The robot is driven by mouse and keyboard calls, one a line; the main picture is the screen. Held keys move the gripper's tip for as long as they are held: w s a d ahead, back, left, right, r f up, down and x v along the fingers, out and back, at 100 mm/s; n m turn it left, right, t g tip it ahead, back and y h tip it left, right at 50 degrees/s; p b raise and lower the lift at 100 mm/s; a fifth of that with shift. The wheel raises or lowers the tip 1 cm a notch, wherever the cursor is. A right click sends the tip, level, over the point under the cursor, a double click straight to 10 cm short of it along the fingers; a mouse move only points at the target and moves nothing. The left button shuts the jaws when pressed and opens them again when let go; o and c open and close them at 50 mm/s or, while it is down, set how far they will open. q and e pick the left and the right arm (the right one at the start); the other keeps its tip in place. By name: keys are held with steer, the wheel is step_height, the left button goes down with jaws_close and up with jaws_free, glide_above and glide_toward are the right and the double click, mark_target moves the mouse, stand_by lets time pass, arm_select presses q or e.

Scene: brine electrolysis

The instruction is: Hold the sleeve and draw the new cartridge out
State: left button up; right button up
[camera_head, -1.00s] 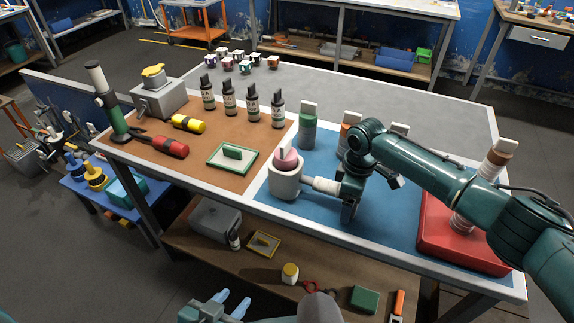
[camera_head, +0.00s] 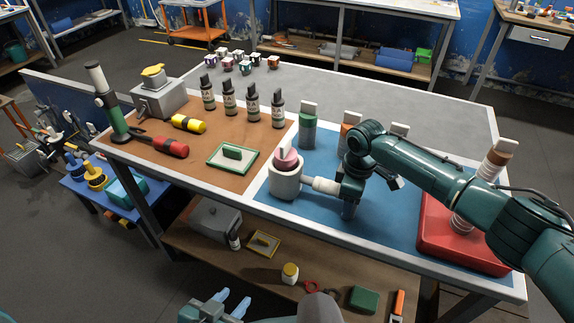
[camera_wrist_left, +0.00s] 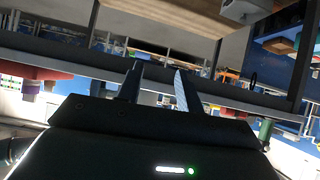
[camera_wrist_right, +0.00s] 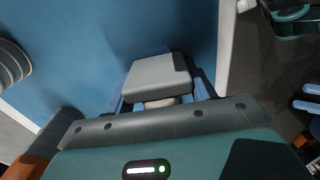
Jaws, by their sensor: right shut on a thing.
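A white bar (camera_head: 324,185) sticks out from the sleeve's right side. My right gripper (camera_head: 350,210) points down at the bar's far end and is shut on it. The right wrist view shows a grey end block (camera_wrist_right: 158,75) between the fingers, with part of the white bar below it. My left gripper (camera_head: 231,301) is low at the front, away from the table top, open and empty. Its fingers stand apart in the left wrist view (camera_wrist_left: 160,75).
A green cartridge (camera_head: 308,128), an orange one (camera_head: 346,130) and a pale one (camera_head: 400,129) stand behind. A red tray (camera_head: 462,248) with a ribbed white piece (camera_head: 462,220) lies right. Dark bottles (camera_head: 252,104) and a green-rimmed plate (camera_head: 232,156) stand left. A lower shelf runs in front.

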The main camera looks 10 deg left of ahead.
mark_target(284, 143)
steer(key=shift+c, duration=0.4)
